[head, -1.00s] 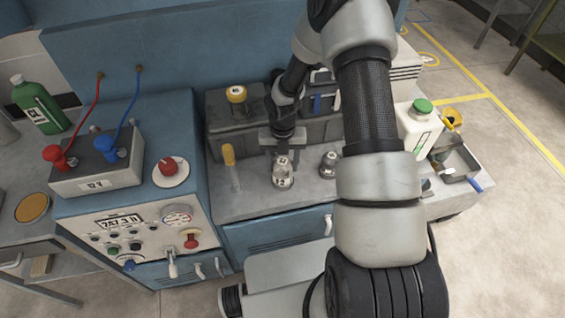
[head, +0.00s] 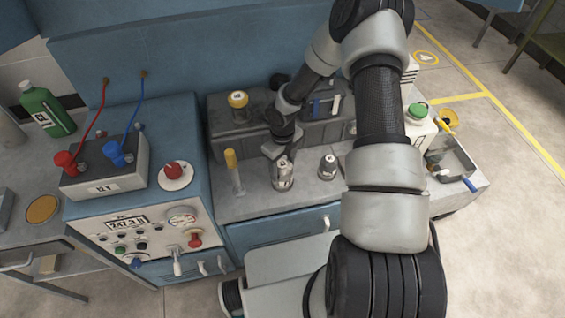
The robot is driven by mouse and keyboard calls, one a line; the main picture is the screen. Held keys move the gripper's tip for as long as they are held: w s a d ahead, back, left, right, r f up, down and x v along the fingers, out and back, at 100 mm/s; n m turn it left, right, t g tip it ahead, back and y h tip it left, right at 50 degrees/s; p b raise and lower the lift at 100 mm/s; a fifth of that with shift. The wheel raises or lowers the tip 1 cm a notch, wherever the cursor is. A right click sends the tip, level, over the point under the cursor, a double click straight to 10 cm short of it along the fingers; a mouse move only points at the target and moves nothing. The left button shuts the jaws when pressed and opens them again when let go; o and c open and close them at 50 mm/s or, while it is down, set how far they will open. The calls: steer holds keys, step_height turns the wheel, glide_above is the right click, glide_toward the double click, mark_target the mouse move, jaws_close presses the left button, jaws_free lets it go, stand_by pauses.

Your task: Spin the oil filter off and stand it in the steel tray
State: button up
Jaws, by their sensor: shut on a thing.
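A small silvery-grey canister with a dark and white marked side, which I take to be the oil filter (head: 283,175), stands upright on the grey bench top. My gripper (head: 282,153) points down at it from above and is shut on its upper part. The fingertips are small and partly hidden, so the exact contact is hard to see.
A similar grey piece (head: 328,166) stands just right of the filter. A clear tube with a yellow top (head: 233,172) stands to its left. A dark box (head: 228,125) with a yellow cap is behind.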

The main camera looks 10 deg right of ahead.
steer(key=shift+s+n+p, duration=0.2)
steer(key=shift+n+p, duration=0.3)
steer(key=shift+p, duration=0.1)
steer(key=shift+f, duration=0.1)
steer(key=o, duration=1.1)
steer(key=shift+f, duration=0.1)
steer(key=shift+o, duration=1.3)
steer(key=shift+w, duration=0.1)
